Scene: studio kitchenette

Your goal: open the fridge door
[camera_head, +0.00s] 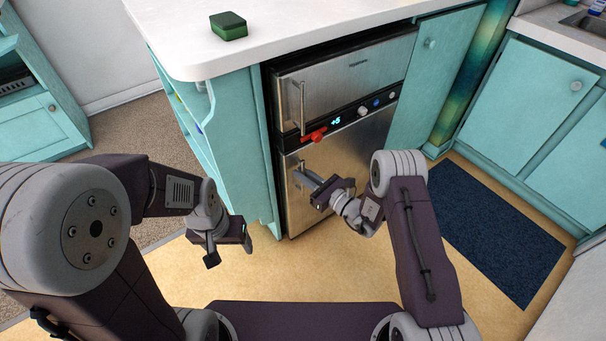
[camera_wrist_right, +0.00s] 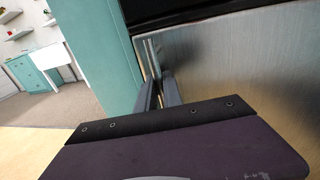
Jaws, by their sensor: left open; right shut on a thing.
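The fridge is a stainless steel unit set in under the white counter, with an upper door (camera_head: 350,75) and a larger lower door (camera_head: 368,148). Both doors look closed, flush with the body. The lower door's upright bar handle (camera_head: 302,166) is near its left edge; it also shows in the right wrist view (camera_wrist_right: 151,55). My right gripper (camera_head: 308,183) is shut on this handle, its fingers partly hiding it; the fingers also show in the right wrist view (camera_wrist_right: 160,92). My left gripper (camera_head: 230,252) is open and empty, low in front of the teal cabinet end.
A green sponge (camera_head: 228,26) lies on the counter (camera_head: 290,32). The upper door has its own bar handle (camera_head: 298,108). A red object (camera_head: 314,136) sits on the control strip. A dark blue mat (camera_head: 495,232) lies at right. Floor before the fridge is clear.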

